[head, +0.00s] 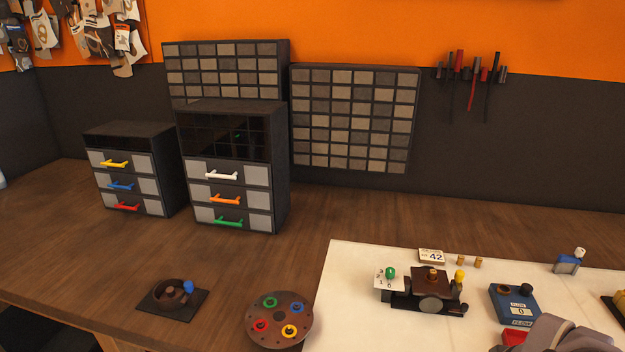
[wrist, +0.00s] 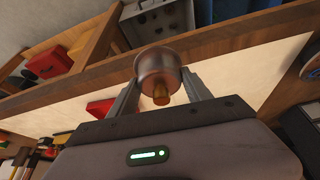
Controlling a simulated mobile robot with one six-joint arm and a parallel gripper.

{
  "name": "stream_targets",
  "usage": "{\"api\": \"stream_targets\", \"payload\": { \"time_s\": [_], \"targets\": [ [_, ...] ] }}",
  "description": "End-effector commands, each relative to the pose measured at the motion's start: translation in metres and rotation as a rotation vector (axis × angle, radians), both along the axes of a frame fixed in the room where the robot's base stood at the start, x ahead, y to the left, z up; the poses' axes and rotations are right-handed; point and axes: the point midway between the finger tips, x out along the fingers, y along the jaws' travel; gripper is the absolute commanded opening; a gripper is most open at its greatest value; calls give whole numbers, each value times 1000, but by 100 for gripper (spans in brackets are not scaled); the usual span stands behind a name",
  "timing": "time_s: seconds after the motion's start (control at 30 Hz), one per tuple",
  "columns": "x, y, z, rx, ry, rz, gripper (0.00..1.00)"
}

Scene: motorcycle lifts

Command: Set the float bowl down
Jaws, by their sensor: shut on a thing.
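In the head view a grey part of my arm shows at the bottom right, and the bowl is not visible there. A dark brown carburettor-like body (head: 431,279) with brass, green and yellow parts stands on the white mat (head: 350,320).
A blue flow box (head: 515,305) stands on the mat near my arm, with a red object (head: 513,337) beside it. A round tray (head: 279,337) with coloured rings and a dark holder (head: 172,297) stand left of the mat. Drawer cabinets (head: 232,165) stand behind.

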Motion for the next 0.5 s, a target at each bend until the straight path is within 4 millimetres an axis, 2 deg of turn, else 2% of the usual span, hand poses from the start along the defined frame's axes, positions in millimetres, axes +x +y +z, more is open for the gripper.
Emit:
{"api": "stream_targets", "payload": {
  "time_s": [0.03,0.1,0.2,0.3,0.4,0.5],
  "targets": [
    [13,5,9,4,8,12,14],
    [35,9,12,4,10,12,14],
    [72,16,-5,0,1,13,14],
    [104,21,-11,1,0,9,14],
    [126,24,-12,0,0,7,14],
    [137,26,-11,1,0,5,14]
  ]
}}
